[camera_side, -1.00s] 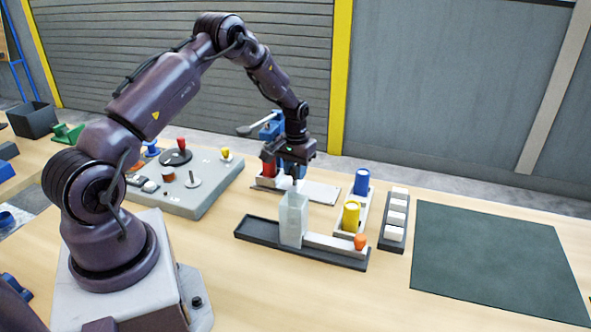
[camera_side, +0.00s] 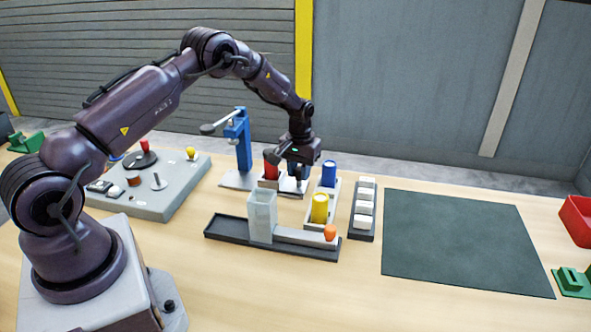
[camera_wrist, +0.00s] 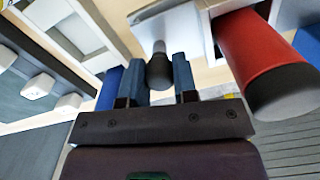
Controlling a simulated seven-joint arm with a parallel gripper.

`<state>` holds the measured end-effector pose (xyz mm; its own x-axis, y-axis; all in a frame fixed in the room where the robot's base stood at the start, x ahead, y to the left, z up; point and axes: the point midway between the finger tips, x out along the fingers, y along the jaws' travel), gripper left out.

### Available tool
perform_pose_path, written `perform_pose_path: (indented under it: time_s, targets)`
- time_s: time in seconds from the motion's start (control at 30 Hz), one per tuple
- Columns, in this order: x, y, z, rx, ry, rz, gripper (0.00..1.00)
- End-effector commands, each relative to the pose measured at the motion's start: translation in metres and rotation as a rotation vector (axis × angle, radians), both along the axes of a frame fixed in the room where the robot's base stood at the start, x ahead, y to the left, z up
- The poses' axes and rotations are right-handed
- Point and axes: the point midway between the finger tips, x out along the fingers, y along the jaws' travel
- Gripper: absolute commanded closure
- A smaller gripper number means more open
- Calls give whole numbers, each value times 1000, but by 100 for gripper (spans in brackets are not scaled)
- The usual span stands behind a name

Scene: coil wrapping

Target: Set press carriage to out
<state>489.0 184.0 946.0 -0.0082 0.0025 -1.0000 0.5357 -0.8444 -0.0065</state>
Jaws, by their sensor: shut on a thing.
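The press (camera_side: 237,140) stands upright at the back of the bench, a blue column with a grey lever on a pale base plate. In the wrist view the fingers of my gripper (camera_wrist: 160,82) close around a dark knob (camera_wrist: 159,66) on a short pale stem fixed to the carriage (camera_wrist: 178,28). The red cylinder (camera_wrist: 262,62) lies to the right of the fingers there.
A pale tray with a blue cylinder (camera_side: 329,173) and a yellow cylinder (camera_side: 320,207) is close to the right of my gripper. A control panel (camera_side: 170,195) is left; the dark mat (camera_side: 450,240) is clear.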

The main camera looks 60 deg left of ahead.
Motion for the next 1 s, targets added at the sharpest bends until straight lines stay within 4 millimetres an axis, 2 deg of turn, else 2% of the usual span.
perform_pose_path:
  time_s: [0.03, 0.07, 0.13, 0.17, 0.43, 0.57, 1.0]
  targets:
    - [6, -6, 1, -5, -16, -9, 100]
    - [6, -6, 1, -5, -16, -9, 66]
    - [6, -6, 1, -5, -16, -9, 50]
    - [5, -6, 1, -5, -16, -9, 47]
    - [4, -4, 1, -3, -12, -6, 47]
    - [4, -3, 12, -2, -13, -6, 47]
    - [4, -4, 102, -2, -15, -7, 47]
